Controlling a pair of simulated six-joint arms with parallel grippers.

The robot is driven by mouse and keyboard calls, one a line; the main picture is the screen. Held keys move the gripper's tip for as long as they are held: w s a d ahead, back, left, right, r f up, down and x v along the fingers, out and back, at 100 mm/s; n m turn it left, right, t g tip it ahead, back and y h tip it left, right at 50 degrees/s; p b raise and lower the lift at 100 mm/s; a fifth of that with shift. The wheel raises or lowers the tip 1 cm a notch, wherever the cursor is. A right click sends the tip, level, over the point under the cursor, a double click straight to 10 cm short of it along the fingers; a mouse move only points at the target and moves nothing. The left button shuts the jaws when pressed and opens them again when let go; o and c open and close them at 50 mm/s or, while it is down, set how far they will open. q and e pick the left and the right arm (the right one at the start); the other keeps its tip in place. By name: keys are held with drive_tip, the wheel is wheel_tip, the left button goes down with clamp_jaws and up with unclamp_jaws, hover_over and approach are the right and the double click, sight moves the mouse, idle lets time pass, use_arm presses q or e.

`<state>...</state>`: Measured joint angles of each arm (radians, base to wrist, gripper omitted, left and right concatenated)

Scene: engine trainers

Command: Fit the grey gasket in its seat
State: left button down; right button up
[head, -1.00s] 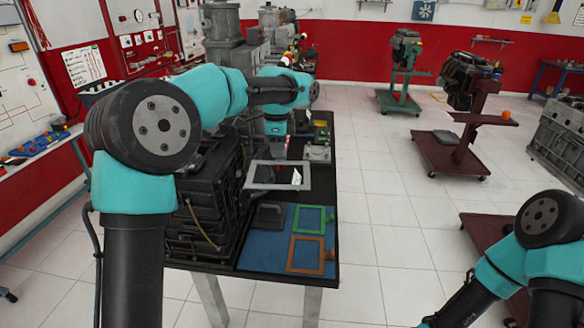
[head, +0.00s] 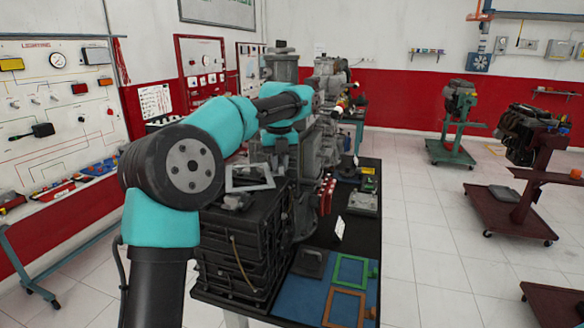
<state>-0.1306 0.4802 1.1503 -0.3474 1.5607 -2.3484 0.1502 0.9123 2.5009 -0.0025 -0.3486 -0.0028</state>
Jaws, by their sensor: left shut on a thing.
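The grey gasket (head: 250,188) is a thin rectangular frame. My left gripper (head: 277,162) is shut on it near its right end and holds it up, slightly tilted, over the dark engine block (head: 240,245) on the left of the bench. The gasket looks apart from the block's top, though the exact gap cannot be told. A small dark part shows on the block's top below the gasket. The seat cannot be made out clearly. The fingertips are small and partly hidden by the wrist. My right gripper is out of view.
A green frame (head: 351,257) and an orange frame (head: 329,307) lie on the blue mat (head: 296,297) beside a dark block (head: 310,263). A white card (head: 340,228) stands on the black bench behind them. Grey machinery stands behind the gripper.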

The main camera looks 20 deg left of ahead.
use_arm(q)
drive_tip(key=a+m, duration=0.3)
drive_tip(key=shift+s+f+m, duration=0.25)
drive_tip(key=shift+f+m, duration=0.05)
drive_tip(key=shift+s+a+f+m, duration=0.1)
drive_tip(key=shift+a+f+m, duration=0.1)
drive_tip(key=shift+a+m, duration=0.4)
drive_tip(key=shift+s+a+f+m, duration=0.15)
drive_tip(key=shift+a+m, duration=0.2)
drive_tip(key=shift+m, duration=0.35)
drive_tip(key=shift+w+f, duration=0.1)
drive_tip(key=shift+f, duration=0.05)
hover_over(265, 197)
drive_tip(key=shift+f, duration=2.6)
drive_tip(key=shift+f, duration=0.95)
drive_tip(key=c, duration=1)
unclamp_jaws()
drive_tip(key=shift+f, duration=0.1)
wheel_tip(265, 197, up, 18)
drive_tip(key=shift+f, duration=0.1)
